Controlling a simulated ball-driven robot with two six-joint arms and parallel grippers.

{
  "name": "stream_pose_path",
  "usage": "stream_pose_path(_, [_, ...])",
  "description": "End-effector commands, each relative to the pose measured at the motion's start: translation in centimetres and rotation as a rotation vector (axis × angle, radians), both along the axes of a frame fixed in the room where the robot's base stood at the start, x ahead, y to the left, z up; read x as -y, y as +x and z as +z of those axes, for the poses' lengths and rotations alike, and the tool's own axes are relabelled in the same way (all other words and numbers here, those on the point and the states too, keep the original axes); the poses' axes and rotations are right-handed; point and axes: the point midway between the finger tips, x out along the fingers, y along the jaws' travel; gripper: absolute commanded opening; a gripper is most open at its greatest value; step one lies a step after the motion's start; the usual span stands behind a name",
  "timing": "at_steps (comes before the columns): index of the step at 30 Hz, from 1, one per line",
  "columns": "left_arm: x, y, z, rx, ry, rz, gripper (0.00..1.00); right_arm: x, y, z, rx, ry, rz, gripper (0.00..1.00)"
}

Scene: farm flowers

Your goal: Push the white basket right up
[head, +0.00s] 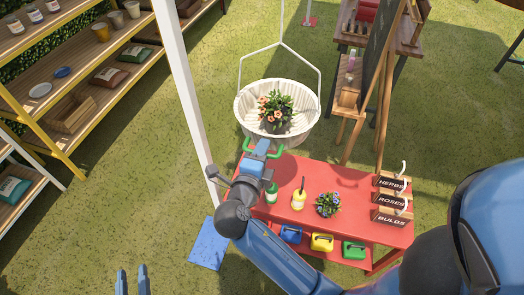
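The white basket (243,108) hangs from thin white rods above the grass, at the far edge of the red table. A leafy plant with peach-orange flowers (276,108) sits in it. I cannot tell whether the fingers touch the basket. My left gripper (132,281) shows only as two blue fingers, apart and empty, at the bottom left edge, far from the basket.
The red table (345,180) holds bottles, a blue-flowered plant (328,204) and signed wooden boxes (391,200). Coloured watering cans (322,242) stand below. A white post (184,85) rises left of the basket. An easel board (380,60) stands right. Shelves (75,95) line the left.

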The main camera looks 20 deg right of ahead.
Motion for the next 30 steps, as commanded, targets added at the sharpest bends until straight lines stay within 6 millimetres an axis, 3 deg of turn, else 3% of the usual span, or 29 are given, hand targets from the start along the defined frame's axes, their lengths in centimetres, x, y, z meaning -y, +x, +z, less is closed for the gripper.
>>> stream_pose_path(6, [0.1, 0.0, 0.0, 0.0, 0.0, 0.0, 0.39, 0.1, 0.0, 0.0, 0.0, 0.0, 0.0, 0.35])
stream_pose_path(13, [0.0, 0.0, 0.0, 0.0, 0.0, 0.0, 0.39, 0.0, 0.0, 0.0, 0.0, 0.0, 0.0, 0.0])
stream_pose_path(24, [0.1, -0.1, 0.0, 0.0, 0.0, 0.0, 0.39, 0.0, 0.1, 0.1, 0.001, 0.001, 0.0, 0.0])
stream_pose_path(30, [0.1, -1.3, -0.2, -0.001, 0.0, 0.0, 0.39, 0.1, 0.4, 1.5, 0.005, 0.004, -0.001, 0.0])
